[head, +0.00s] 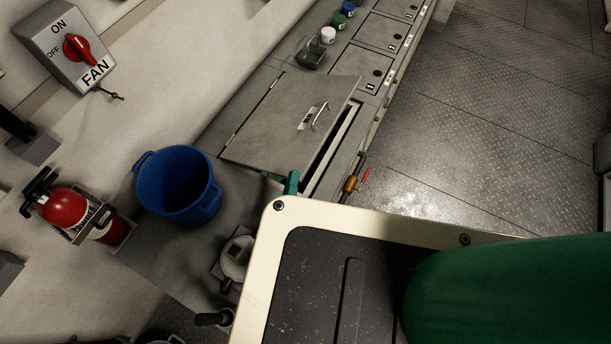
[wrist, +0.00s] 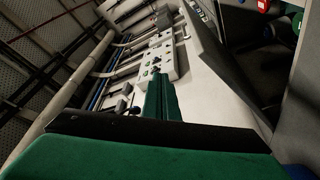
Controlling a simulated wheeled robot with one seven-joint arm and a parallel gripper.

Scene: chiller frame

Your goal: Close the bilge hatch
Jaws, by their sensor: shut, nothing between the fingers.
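The bilge hatch (head: 285,125) is a grey lid with a metal handle and a small label, in the middle of the head view. It is partly raised, with a dark gap along its right edge; hinges show on its left side. My gripper (head: 292,183) shows as a small teal tip at the lid's near edge, mostly hidden behind my own body. I cannot tell if it touches the lid. In the wrist view my gripper (wrist: 160,97) has its fingers together and empty. A grey slanted panel, seemingly the lid (wrist: 222,65), is just right of them.
A blue bucket (head: 179,185) stands left of the hatch, near a red fire extinguisher (head: 68,207). A fan switch (head: 70,45) is at upper left. Small jars (head: 338,21) and a dark tray (head: 311,58) sit beyond the lid. The plated floor (head: 500,120) at right is clear.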

